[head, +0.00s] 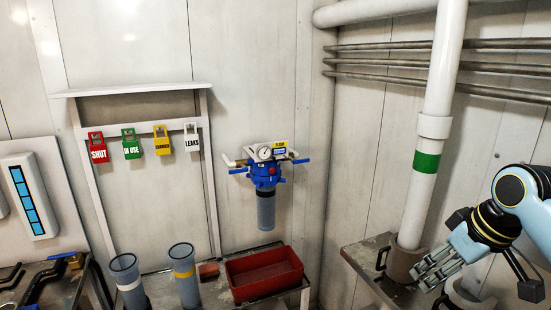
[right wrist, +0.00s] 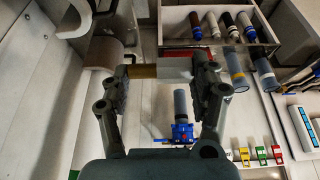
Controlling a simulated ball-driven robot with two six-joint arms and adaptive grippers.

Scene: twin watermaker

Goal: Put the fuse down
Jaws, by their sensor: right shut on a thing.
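My right gripper (head: 432,268) is at the lower right of the head view, in the air near the right-hand bench. In the right wrist view its two fingers (right wrist: 165,72) are shut on the fuse (right wrist: 143,71), a short bar that lies across between them. The fuse has an ochre-brown part at the left and a paler part at the right. In the head view I cannot make the fuse out at the fingertips. My left gripper is in neither view.
A metal bench (head: 359,262) bears a brown collar (head: 403,262) around the white pipe (head: 428,130). A red tray (head: 264,273) stands near two grey cylinders (head: 128,280). A blue filter unit (head: 266,177) hangs on the wall, right of several coloured tags (head: 131,145).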

